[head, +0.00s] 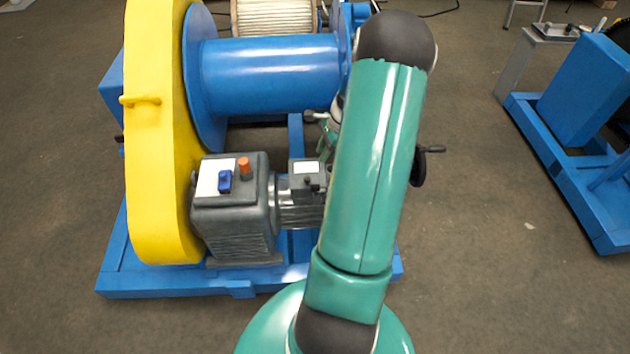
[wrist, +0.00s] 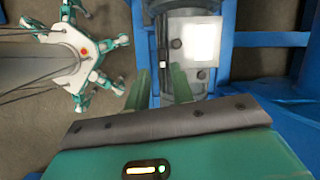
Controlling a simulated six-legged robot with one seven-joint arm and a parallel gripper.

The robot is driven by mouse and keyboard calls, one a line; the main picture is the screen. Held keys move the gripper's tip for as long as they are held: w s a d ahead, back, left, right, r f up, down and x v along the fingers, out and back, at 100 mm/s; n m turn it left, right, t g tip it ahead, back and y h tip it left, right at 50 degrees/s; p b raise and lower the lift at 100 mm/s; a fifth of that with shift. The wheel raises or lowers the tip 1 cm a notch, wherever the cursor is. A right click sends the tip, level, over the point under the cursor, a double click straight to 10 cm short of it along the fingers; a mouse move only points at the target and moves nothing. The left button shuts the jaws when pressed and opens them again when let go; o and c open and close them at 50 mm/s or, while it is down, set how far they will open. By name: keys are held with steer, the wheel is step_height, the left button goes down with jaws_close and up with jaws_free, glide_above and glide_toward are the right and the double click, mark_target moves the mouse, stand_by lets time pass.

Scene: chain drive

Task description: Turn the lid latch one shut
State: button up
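The small grey lid box (head: 307,172) with a white label sits beside the motor in the head view. A dark latch-like knob (head: 313,184) shows on it. In the wrist view, the grey housing (wrist: 190,95) bears a white label plate (wrist: 197,45), with a narrow dark part (wrist: 163,45) along its left side that may be the latch. My gripper (wrist: 158,84) shows as two green fingers apart, with nothing visible between them. The fingers point toward the housing's left side; I cannot tell whether they touch it. My arm hides much of the gripper in the head view (head: 325,128).
A yellow chain guard (head: 160,130) and blue drum (head: 270,75) stand behind and left of the box. A grey motor box (head: 238,205) carries a blue switch and an orange button. A black crank handle (head: 420,165) sticks out right. Open floor (head: 470,220) lies right.

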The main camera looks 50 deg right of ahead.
mark_target(315, 186)
steer(key=f, duration=0.5)
steer(key=w+f+m, duration=0.1)
steer(key=f, duration=0.5)
steer(key=a+f+m, duration=0.1)
steer(key=f, duration=0.4)
steer(key=shift+w+f, duration=0.2)
steer(key=shift+f, duration=0.05)
jaws_close()
